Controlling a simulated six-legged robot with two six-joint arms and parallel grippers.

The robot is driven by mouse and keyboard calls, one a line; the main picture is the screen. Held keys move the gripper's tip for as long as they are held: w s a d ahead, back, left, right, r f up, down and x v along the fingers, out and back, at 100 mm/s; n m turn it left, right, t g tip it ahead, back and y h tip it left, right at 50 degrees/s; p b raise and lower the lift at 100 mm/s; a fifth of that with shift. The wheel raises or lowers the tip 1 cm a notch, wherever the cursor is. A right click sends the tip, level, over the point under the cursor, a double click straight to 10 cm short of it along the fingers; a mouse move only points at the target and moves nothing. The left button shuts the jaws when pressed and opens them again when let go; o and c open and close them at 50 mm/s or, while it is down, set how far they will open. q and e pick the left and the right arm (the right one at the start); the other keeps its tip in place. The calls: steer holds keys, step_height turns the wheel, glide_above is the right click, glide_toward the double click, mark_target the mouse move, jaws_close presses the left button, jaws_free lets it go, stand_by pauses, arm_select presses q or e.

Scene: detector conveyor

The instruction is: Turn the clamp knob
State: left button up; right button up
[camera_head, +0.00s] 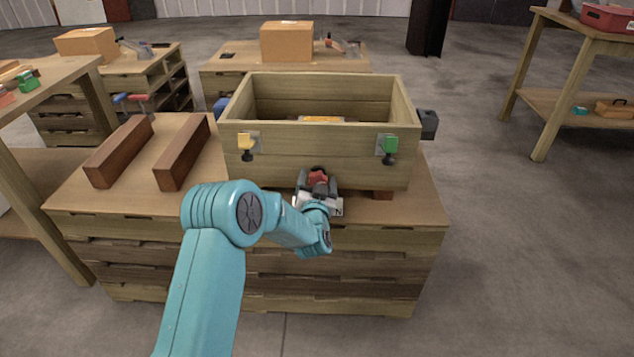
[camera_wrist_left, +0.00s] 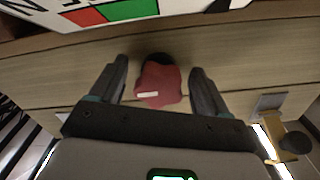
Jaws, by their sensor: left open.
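A wooden box (camera_head: 313,150) stands on the crate-like table. A red rounded knob (camera_wrist_left: 160,85) with a white mark and a dark part beside it is at the box's front. It also shows in the head view (camera_head: 317,178). My left gripper (camera_wrist_left: 160,80) is open, with one finger on each side of the red knob and visible gaps to both. Its jaws also show at the box front in the head view (camera_head: 317,183). A yellow clamp (camera_head: 246,142) and a green clamp (camera_head: 390,144), each with a dark knob, sit higher on the front. My right gripper is out of view.
Two brown beams (camera_head: 181,152) lie left of the box. A white panel with an N (camera_head: 333,207) lies below the jaws. A dark grey block (camera_head: 428,124) juts from the box's right side. An orange item (camera_head: 322,119) is inside the box.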

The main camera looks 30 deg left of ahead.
arm_select(q)
steer(key=c, duration=0.9)
steer(key=shift+c, duration=0.2)
steer(key=m, duration=0.3)
steer(key=shift+m, duration=0.4)
steer(key=m, duration=0.3)
steer(key=shift+a+r+m, duration=0.1)
steer(key=shift+m, duration=0.2)
steer(key=m, duration=0.4)
steer(key=shift+s+r+m, duration=0.1)
steer(key=shift+r+m, duration=0.05)
steer(key=shift+m, duration=0.15)
steer(key=shift+m+p, duration=0.6)
steer(key=shift+m, duration=1.7)
